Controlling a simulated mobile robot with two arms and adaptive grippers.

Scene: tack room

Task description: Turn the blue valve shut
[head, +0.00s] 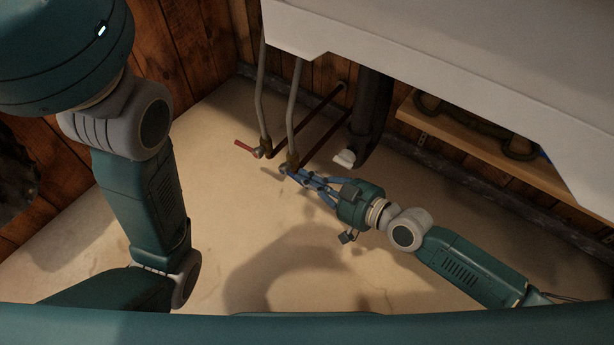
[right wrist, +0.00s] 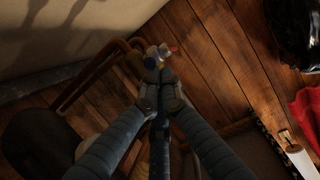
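The blue valve (right wrist: 149,62) is under the white basin, at the foot of the right-hand grey supply pipe. Only a small blue bit shows past my fingertips in the right wrist view; most of its handle is hidden by the fingers. My right gripper (head: 293,173) reaches in from the right, low under the basin, with its fingertips at this valve. In the right wrist view its fingers (right wrist: 158,88) come together at the valve and look closed on its handle. My left arm stands at the left of the head view; its gripper is out of the picture.
A red-handled valve (head: 243,146) sits just left of the blue one. A dark drain pipe (head: 371,105) with a pale end stands to the right. The white basin (head: 440,60) overhangs the area. A wooden shelf (head: 470,135) is at the right. The floor in front is clear.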

